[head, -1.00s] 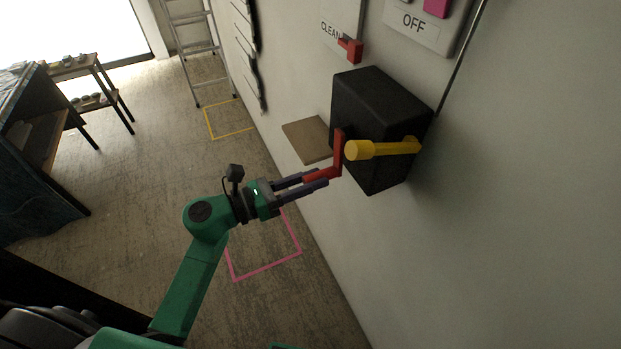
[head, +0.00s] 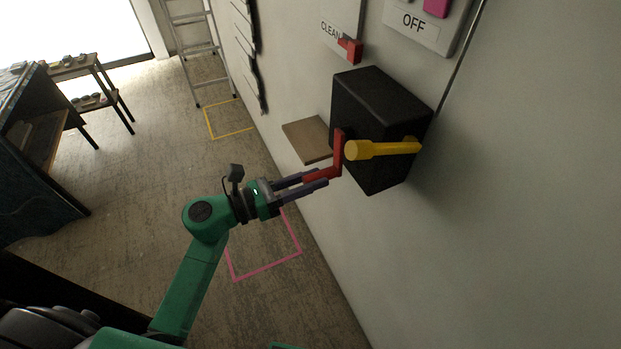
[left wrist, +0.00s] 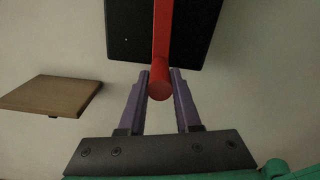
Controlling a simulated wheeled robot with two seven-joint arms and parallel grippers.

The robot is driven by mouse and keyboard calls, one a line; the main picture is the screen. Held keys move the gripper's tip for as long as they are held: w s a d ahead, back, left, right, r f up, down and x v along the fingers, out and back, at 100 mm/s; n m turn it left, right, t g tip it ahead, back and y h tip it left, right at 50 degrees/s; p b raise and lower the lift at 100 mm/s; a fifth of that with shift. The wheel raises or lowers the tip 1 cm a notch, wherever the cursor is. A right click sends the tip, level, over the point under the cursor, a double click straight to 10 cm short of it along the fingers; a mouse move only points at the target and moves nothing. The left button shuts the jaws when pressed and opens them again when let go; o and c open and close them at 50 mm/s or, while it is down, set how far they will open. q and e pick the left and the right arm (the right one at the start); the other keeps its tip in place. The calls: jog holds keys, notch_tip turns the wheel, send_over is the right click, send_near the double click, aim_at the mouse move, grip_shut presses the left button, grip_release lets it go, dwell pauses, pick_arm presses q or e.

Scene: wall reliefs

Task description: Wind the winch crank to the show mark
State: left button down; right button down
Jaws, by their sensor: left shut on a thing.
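The winch is a black box (head: 378,112) fixed to the wall. A red crank (head: 338,152) sticks out from its face, with its arm hanging down and its handle pointing out toward my arm. My left gripper (head: 315,180) is shut on the red handle, with its purple fingers on both sides. In the left wrist view the red handle's round end (left wrist: 159,90) sits between the fingertips (left wrist: 160,82). I cannot make out a show mark. My right gripper is out of view.
A wooden shelf (head: 308,140) sticks out of the wall left of the box. Above are a CLEAN panel with a small red lever (head: 350,50) and an OFF panel (head: 425,25). A ladder (head: 195,45) stands farther back. The floor near the pink outline (head: 268,270) is clear.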

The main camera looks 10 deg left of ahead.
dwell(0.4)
pick_arm(q)
jog(key=shift+s+d+r+n+p, duration=0.4)
jog(key=shift+s+n+p, duration=0.3)
jog(key=shift+n, duration=0.45)
jog(key=shift+s+d+r+n+p, duration=0.25)
jog(key=shift+s+d+n+p, duration=0.35)
jog(key=shift+n, duration=0.6)
jog(key=shift+s+d+r+n+p, duration=0.4)
jog(key=shift+s+n+p, duration=0.3)
jog(key=shift+n, duration=0.45)
jog(key=shift+w, duration=0.1)
jog(key=c, duration=0.6)
grip_release()
jog(key=shift+f, duration=0.1)
jog(key=b+v, duration=0.5)
jog(key=v, duration=0.9)
jog(key=shift+s+a, duration=0.2)
jog(key=shift+s, duration=0.1)
